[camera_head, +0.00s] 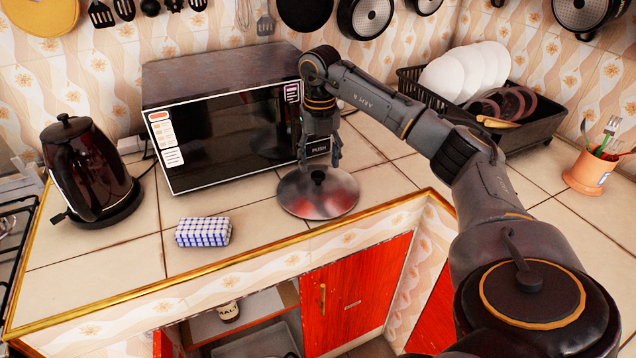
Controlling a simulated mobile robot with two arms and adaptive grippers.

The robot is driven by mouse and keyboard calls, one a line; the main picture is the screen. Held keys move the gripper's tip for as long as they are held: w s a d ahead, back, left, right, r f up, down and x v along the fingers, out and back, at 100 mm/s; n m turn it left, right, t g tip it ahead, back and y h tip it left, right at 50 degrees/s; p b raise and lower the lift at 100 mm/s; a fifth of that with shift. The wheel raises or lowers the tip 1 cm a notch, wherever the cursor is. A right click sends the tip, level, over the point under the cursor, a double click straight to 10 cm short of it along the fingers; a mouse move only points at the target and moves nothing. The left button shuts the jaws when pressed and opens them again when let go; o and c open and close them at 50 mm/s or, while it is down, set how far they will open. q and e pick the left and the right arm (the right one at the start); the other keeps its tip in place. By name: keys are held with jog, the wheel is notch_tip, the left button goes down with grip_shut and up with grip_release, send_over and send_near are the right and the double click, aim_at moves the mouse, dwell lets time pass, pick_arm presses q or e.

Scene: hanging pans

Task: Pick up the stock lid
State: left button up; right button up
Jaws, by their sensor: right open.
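The stock lid (305,200) is a round, shiny metal lid with a dark knob. It lies on the tiled counter in front of the microwave, near the counter's corner edge. My right gripper (320,160) points down just above the knob, with its fingers apart on either side. It looks empty, and I cannot tell whether the fingers touch the knob. My left gripper is not in view.
The black microwave (235,125) stands right behind the lid. A dark kettle (88,165) and a checked cloth (203,232) are to the left. A dish rack (545,120) with plates and a utensil cup (588,172) are to the right. Pans hang above.

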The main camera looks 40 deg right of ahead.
aim_at(318, 173)
jog(key=f, duration=0.5)
jog(key=shift+w+p, duration=0.2)
jog(key=shift+p, duration=0.2)
jog(key=shift+r, duration=0.1)
grip_shut()
